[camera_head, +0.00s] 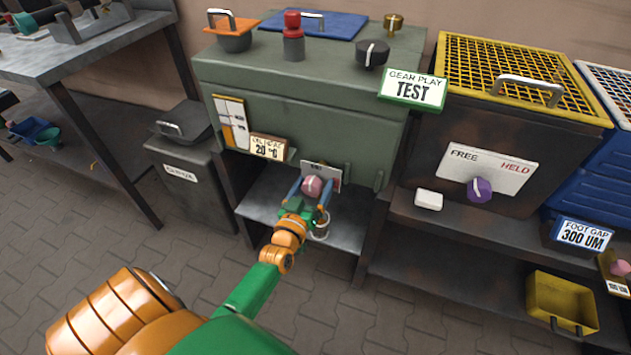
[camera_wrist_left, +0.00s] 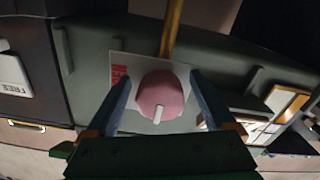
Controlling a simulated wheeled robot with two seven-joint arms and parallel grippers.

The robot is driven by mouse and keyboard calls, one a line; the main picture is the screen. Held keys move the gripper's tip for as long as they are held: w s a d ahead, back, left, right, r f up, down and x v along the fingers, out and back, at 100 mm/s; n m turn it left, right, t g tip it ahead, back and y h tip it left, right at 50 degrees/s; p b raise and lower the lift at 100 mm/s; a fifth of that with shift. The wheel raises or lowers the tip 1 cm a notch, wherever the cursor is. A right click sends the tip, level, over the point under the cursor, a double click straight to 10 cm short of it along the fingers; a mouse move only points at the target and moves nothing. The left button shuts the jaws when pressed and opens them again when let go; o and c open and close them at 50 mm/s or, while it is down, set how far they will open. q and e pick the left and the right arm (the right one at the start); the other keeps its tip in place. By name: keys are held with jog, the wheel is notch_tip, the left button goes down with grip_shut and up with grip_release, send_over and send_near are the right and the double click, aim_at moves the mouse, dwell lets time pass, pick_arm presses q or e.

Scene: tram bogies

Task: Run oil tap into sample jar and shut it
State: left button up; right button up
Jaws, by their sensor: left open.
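The oil tap is a pink knob (camera_head: 312,186) with a white pointer mark, on a pale plate (camera_head: 333,174) low on the front of the green cabinet (camera_head: 290,98). In the left wrist view the pink knob (camera_wrist_left: 160,97) sits between my open fingers, with gaps at both sides. My left gripper (camera_head: 310,190) is open around the knob. A small metallic jar (camera_head: 321,227) stands on the grey shelf below, partly hidden by my gripper. Whether oil is in it cannot be told. My right gripper is not in view.
A dark lidded bin (camera_head: 183,175) stands to the left. At right are a rusty box with a purple knob (camera_head: 479,189) and a yellow bin (camera_head: 562,303). The paved floor in front is clear.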

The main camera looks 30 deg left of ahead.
aim_at(310, 192)
pick_arm(q)
jog(key=p+v, duration=0.1)
jog(key=v, duration=0.5)
jog(key=shift+s+d, duration=0.15)
jog(key=shift+s, duration=0.1)
